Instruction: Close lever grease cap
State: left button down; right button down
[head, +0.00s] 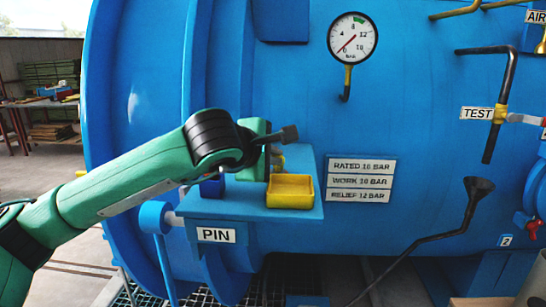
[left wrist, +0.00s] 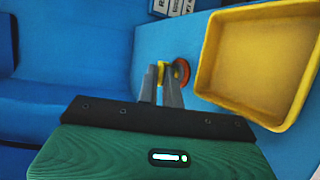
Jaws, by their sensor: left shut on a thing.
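My left gripper (head: 276,152) reaches in from the left over a blue shelf (head: 240,207) on the side of the big blue vessel. In the left wrist view its two grey fingers (left wrist: 162,84) are close together, shut on a small yellow piece (left wrist: 162,68). A round red-rimmed part with a dark centre (left wrist: 182,72) is just to the right of the fingertips. The yellow piece seems to be part of the grease cap's lever, but I cannot make out the cap's shape. In the head view the hand hides most of this spot. My right gripper is not in view.
A yellow open tray (head: 290,202) stands on the shelf close to the hand; it is also in the left wrist view (left wrist: 208,85). A PIN label (head: 216,235) is on the shelf front. A gauge (head: 352,38) and a funnel pipe (head: 470,205) are to the right.

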pick_arm(q)
jog(key=c, duration=1.6)
grip_release()
jog(key=shift+o, duration=0.2)
